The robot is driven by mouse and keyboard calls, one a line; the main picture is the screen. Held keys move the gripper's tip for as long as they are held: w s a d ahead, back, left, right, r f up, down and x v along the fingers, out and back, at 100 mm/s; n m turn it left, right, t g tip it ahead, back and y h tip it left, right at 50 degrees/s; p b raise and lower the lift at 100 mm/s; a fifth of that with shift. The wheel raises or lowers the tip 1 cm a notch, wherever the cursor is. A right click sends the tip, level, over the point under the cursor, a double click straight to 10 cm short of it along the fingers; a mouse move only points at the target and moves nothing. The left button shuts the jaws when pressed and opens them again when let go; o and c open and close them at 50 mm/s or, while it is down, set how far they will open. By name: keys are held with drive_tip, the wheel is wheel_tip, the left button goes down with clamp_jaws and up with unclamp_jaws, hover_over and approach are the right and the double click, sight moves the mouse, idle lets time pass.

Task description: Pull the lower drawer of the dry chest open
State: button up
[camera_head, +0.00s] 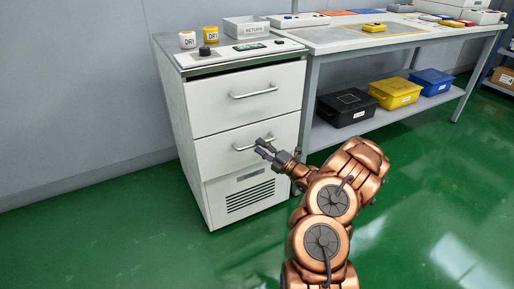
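The dry chest (185,115) is a white cabinet standing left of centre with two drawers and a vented panel below. The upper drawer (225,105) is closed and has a silver bar handle (254,93). The lower drawer (225,152) looks closed, its front flush with the chest. Its bar handle (242,148) shows at the left, and its right end is close to my gripper. My gripper (263,147) is in front of the lower drawer's right half, its fingers pointing left at the handle. The two fingers look spread apart. Whether they touch the handle is unclear.
Two jars (187,40), a black knob (204,51) and a tray marked RETURN (246,28) are on the chest top. A workbench (330,46) adjoins it on the right, with black, yellow and blue bins (397,92) on its shelf. The green floor (130,235) in front is clear.

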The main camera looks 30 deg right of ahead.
drive_tip(key=shift+x, duration=1.2)
drive_tip(key=shift+c, duration=0.3)
clamp_jaws()
